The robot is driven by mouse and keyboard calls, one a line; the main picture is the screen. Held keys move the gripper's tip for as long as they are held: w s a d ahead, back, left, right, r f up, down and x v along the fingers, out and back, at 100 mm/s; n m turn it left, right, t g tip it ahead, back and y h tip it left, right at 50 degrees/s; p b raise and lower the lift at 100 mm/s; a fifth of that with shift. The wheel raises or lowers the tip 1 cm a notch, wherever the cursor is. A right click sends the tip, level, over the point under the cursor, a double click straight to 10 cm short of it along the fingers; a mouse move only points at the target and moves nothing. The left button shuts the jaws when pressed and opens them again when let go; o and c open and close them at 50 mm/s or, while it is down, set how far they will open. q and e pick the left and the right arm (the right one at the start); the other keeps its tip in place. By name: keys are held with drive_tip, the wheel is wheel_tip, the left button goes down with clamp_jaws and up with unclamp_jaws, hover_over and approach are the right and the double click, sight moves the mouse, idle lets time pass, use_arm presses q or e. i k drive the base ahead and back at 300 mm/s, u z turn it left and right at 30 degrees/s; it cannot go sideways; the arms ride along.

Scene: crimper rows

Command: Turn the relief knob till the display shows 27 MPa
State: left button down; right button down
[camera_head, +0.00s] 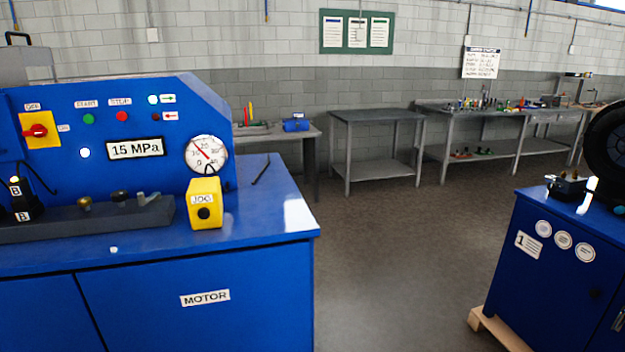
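The display (135,148) on the blue machine's panel reads 15 MPa. A round dial gauge (206,153) with a red needle is to its right. On the dark block (60,222) below the panel stand a small brass-coloured knob (84,203), a dark round knob (119,195) and a metal lever (149,198). No readable label shows which one is the relief knob. Neither of my grippers is in view.
The panel has a red rotary switch (38,131) on yellow, a green start button (88,119) and a red stop button (122,117). A yellow JOG box (205,203) stands right of the block. A blue cabinet (545,255) is at the right, with open floor between.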

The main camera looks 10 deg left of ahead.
sight(119, 197)
drive_tip(key=u, duration=1.55)
